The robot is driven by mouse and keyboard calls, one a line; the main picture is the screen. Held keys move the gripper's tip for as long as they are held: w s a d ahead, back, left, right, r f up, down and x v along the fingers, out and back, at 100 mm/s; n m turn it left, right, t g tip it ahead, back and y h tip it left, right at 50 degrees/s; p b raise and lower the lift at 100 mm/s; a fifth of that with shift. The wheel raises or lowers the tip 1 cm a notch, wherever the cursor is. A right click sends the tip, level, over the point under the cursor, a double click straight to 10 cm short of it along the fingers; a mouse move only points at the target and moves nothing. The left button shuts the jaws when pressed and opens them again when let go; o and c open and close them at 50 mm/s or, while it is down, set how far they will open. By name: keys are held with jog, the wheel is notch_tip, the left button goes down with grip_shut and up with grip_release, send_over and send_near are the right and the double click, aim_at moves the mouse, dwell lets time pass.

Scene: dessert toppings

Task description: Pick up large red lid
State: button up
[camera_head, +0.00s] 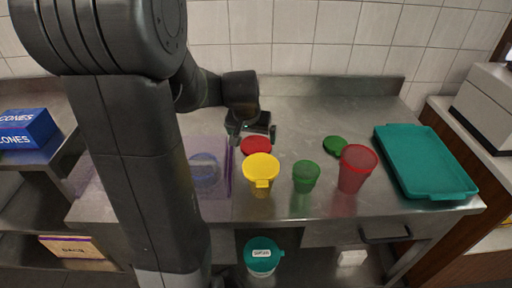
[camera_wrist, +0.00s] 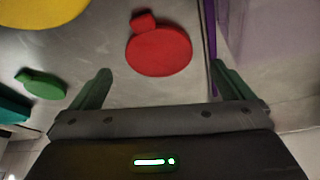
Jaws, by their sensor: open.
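A red lid (camera_head: 256,145) lies flat on the steel counter, behind a yellow-lidded container (camera_head: 261,171). In the wrist view the same round red lid (camera_wrist: 159,52), with a small tab, lies ahead of my gripper, between the lines of its two fingers. My gripper (camera_head: 250,138) is above the counter just behind the lid. In the wrist view my gripper (camera_wrist: 157,88) has its fingers wide apart with nothing between them. A translucent red cup (camera_head: 355,169) stands further right without a lid.
A translucent purple bin (camera_head: 212,178) stands close left of the red lid. A green cup (camera_head: 306,176), a green lid (camera_head: 335,146) and a teal tray (camera_head: 425,162) are to the right. The wall is close behind the counter.

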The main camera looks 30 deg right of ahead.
aim_at(256, 146)
jog(key=shift+d+x, duration=0.15)
jog(key=shift+x, duration=1.45)
jog(key=shift+d+x, duration=0.2)
jog(key=shift+x, duration=1.4)
jog(key=shift+w+r, duration=0.2)
jog(key=shift+c, duration=0.4)
jog(key=c, duration=0.6)
